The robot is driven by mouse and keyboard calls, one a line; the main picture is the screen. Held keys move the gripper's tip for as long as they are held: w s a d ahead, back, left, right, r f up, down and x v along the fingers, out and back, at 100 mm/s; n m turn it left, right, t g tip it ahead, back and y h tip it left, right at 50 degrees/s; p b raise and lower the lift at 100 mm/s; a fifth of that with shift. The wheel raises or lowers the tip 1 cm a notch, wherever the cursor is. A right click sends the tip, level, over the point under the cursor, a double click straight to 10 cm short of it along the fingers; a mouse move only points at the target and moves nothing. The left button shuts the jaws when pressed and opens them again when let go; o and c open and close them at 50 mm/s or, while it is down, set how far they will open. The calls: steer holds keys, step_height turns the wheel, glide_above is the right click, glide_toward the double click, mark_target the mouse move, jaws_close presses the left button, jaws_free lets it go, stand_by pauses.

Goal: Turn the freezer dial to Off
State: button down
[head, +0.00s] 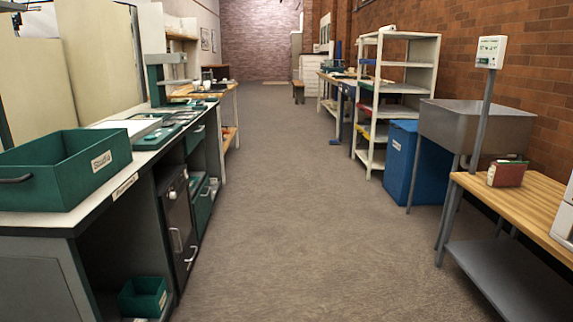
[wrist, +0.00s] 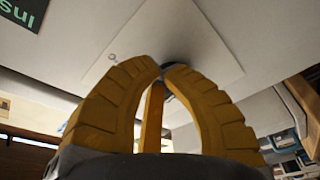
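In the wrist view my gripper (wrist: 162,69) has two ribbed yellow fingers whose tips nearly meet, with only a narrow gap. Just beyond the tips is a small dark round knob (wrist: 180,65), which looks like the dial; the fingertips partly hide it. It sits on a pale diamond-shaped plate (wrist: 205,50) with a small round mark at its left corner. I cannot tell whether the tips touch the knob or what setting it points to. The plate is on a light panel (wrist: 80,35). My gripper is not in the head view, and I cannot identify the freezer there.
In the head view a bench with a green bin (head: 65,170) stands on the left, with a dark appliance (head: 178,225) under it. A blue box (head: 400,165), a metal sink (head: 470,125) and a wooden bench (head: 530,205) stand on the right. The floor between is clear.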

steer(key=shift+s+r, duration=0.15)
steer(key=shift+r, duration=0.05)
stand_by(0.6)
steer(key=c, duration=1.9)
jaws_free()
